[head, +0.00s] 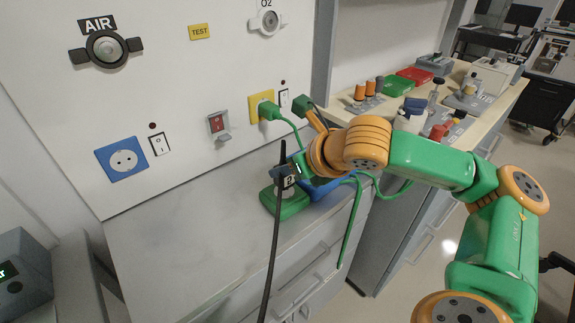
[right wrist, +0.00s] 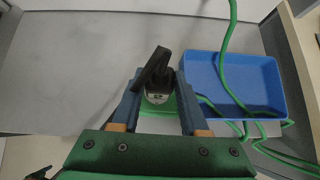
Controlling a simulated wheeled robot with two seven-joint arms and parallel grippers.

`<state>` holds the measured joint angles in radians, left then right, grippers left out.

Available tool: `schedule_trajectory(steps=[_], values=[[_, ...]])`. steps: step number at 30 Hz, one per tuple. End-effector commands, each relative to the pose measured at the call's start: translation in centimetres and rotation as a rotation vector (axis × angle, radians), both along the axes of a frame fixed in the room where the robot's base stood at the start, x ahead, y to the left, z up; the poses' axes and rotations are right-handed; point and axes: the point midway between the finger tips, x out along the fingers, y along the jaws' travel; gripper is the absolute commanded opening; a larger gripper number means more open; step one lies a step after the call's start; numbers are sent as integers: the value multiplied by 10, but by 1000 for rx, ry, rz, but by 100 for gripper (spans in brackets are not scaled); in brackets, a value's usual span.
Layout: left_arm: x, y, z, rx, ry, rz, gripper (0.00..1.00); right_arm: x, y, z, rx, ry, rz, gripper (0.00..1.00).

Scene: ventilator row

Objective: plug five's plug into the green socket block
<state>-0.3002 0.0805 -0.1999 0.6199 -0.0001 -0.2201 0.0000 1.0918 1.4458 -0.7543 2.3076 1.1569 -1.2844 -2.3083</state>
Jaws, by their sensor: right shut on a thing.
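My right gripper (head: 290,173) is shut on a dark plug (right wrist: 157,82) with a black cable (head: 272,240) and a pale tag whose mark looks like a 2. In the right wrist view the plug sits between the fingers of the gripper (right wrist: 158,100). The green socket block (head: 285,204) lies on the grey counter directly below the plug. It also shows behind the plug in the right wrist view (right wrist: 187,108). The plug and fingers hide much of the block's top; I cannot tell whether the plug is in it. My left gripper is not in view.
A blue tray (right wrist: 232,95) with green cables lies right of the block. The wall panel holds a blue socket (head: 122,158) and a yellow socket (head: 253,108) with a green plug. The counter (head: 160,240) is clear on the left.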

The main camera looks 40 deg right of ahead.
Motion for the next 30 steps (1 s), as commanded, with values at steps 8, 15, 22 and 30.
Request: schedule_trajectory(steps=[8, 15, 22, 30], values=[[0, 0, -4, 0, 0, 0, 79, 0, 0, -6, 0, 0, 0, 0], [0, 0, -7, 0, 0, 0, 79, 0, 0, -11, 0, 0, 0, 0], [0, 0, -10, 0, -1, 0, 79, 0, 0, -16, -1, 0, -1, 0], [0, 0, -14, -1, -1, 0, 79, 0, 0, -21, 0, 0, 0, 0]])
